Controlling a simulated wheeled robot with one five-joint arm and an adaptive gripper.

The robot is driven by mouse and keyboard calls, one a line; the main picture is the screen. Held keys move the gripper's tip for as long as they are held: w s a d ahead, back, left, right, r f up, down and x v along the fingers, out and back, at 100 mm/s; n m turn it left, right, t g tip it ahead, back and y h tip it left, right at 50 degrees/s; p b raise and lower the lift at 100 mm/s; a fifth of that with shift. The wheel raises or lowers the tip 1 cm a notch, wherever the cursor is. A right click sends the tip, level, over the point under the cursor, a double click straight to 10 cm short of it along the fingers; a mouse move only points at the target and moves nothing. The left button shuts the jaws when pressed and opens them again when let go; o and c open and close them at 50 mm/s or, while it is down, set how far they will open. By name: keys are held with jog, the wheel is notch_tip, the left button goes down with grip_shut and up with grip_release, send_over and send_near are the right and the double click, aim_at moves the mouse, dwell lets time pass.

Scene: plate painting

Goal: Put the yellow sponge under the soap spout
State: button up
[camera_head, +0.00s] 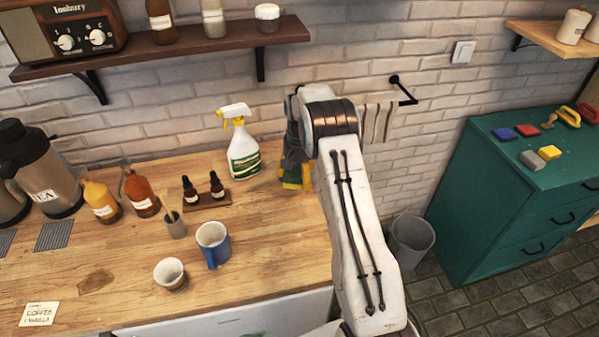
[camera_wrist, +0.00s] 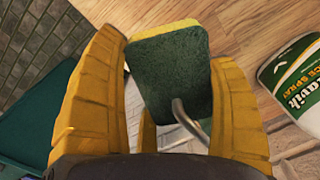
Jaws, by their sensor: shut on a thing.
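The yellow sponge with a dark green scouring side (camera_wrist: 170,75) is between the yellow fingers of my gripper (camera_wrist: 165,58) in the wrist view. The gripper is shut on it. In the head view the sponge (camera_head: 293,183) shows just left of my arm, low at the counter's right end, under my gripper (camera_head: 291,165). A thin bent grey metal tube (camera_wrist: 187,117), seemingly the soap spout, crosses in front of the sponge's green face in the wrist view. I cannot tell whether they touch. The body of the soap dispenser is hidden.
A spray bottle (camera_head: 242,150) stands close left of my gripper. Dropper bottles (camera_head: 190,190), a blue mug (camera_head: 212,245) and a cup (camera_head: 170,274) stand farther left. A green cabinet (camera_head: 480,200) with colored blocks is right. The counter's front right is clear.

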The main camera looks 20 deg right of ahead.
jog(key=shift+f+b, duration=0.55)
jog(key=shift+f, duration=0.1)
jog(key=o, duration=0.7)
jog(key=shift+c, duration=0.2)
jog(key=shift+r, duration=0.1)
